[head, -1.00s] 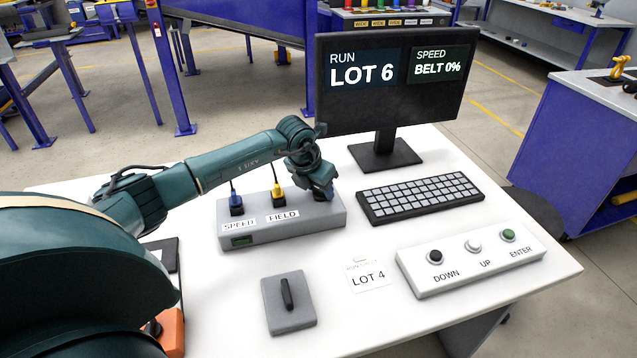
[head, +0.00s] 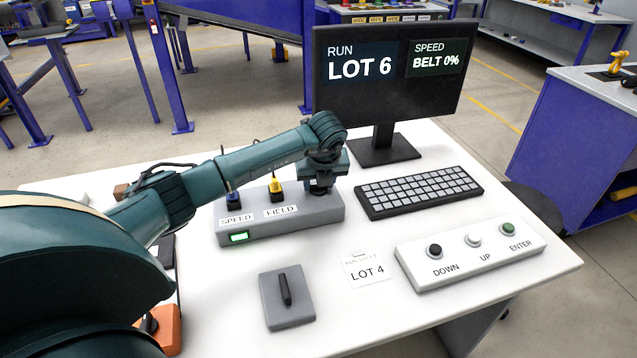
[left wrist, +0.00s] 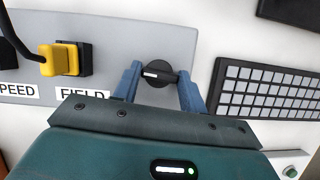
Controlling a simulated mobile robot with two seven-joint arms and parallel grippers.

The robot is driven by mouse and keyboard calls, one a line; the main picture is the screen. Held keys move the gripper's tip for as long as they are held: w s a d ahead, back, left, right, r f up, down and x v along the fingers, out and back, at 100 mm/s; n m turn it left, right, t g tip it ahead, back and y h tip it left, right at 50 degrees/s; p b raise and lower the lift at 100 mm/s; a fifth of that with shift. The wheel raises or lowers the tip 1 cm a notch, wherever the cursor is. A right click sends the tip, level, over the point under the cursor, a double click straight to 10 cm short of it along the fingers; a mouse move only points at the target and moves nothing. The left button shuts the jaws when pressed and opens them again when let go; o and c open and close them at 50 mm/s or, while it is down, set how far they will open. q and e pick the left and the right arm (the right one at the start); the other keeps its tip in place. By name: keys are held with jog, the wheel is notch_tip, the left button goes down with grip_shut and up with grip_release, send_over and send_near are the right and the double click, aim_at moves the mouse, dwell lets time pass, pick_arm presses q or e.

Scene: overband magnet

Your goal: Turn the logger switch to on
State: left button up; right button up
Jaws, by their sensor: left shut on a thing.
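The logger switch is a black rotary knob (left wrist: 158,80) with a white mark, on the right end of the grey box (head: 290,219). In the left wrist view its bar lies nearly crosswise, with the white mark toward the left. My left gripper (left wrist: 159,73) has its blue fingers on both sides of the knob and is shut on it. A small display (head: 239,237) on the box front glows green. My right gripper is not in view.
A keyboard (head: 418,192), monitor (head: 388,80), button panel (head: 470,257), lot card (head: 367,270) and grey lever plate (head: 287,298) are on the white table.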

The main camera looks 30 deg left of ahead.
pick_arm(q)
jog(key=shift+n, duration=0.6)
jog(key=o, duration=1)
jog(key=v, duration=1.3)
jog(key=shift+w+d+r, duration=0.15)
jog(key=shift+w+d, duration=0.05)
jog(key=shift+w, duration=0.05)
jog(key=shift+g, duration=0.3)
